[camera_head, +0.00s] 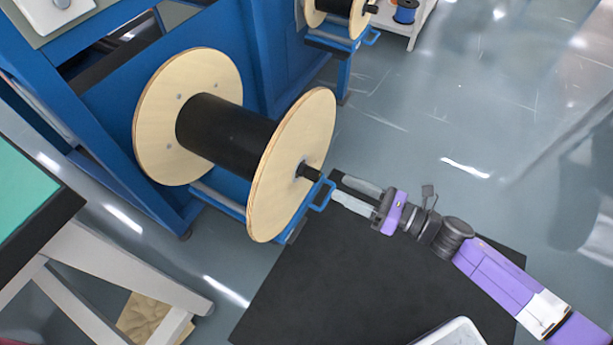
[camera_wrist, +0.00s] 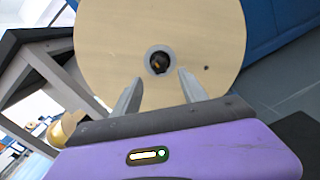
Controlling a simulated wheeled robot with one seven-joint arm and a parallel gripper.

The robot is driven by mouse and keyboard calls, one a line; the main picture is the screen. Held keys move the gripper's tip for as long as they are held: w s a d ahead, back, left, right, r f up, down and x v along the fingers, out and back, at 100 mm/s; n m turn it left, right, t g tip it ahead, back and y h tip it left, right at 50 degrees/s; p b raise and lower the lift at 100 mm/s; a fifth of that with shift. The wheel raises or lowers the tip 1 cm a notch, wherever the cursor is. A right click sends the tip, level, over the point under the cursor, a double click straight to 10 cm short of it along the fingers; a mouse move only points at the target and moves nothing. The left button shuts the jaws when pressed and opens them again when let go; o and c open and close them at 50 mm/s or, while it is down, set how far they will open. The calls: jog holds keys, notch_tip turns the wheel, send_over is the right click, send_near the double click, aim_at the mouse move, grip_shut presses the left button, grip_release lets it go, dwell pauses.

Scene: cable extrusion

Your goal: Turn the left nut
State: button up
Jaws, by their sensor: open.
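A large wooden cable spool (camera_head: 290,165) with a black wound core (camera_head: 228,135) sits on a blue machine frame. A dark shaft end with a nut (camera_head: 311,172) sticks out of the middle of its near disc. In the wrist view the shaft end (camera_wrist: 158,62) shows dark inside a grey ring at the disc's centre. My gripper (camera_head: 332,185) is open, its two fingers pointing at the shaft end beside the blue bracket (camera_head: 322,196). In the wrist view the open fingertips (camera_wrist: 160,80) lie on either side of and below the shaft end. I cannot tell whether they touch anything.
A second spool (camera_head: 340,12) and a small blue reel (camera_head: 405,11) stand at the back. A table with a green top (camera_head: 28,190) is at the left. A black mat (camera_head: 350,285) lies below my arm. The grey floor at the right is clear.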

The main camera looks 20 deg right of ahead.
aim_at(320, 177)
jog(key=shift+n, duration=0.3)
jog(key=b+x, duration=0.1)
jog(key=x, duration=0.5)
jog(key=shift+s+a+b, duration=0.1)
jog(key=shift+b, duration=0.3)
jog(key=shift+x, duration=0.9)
grip_shut()
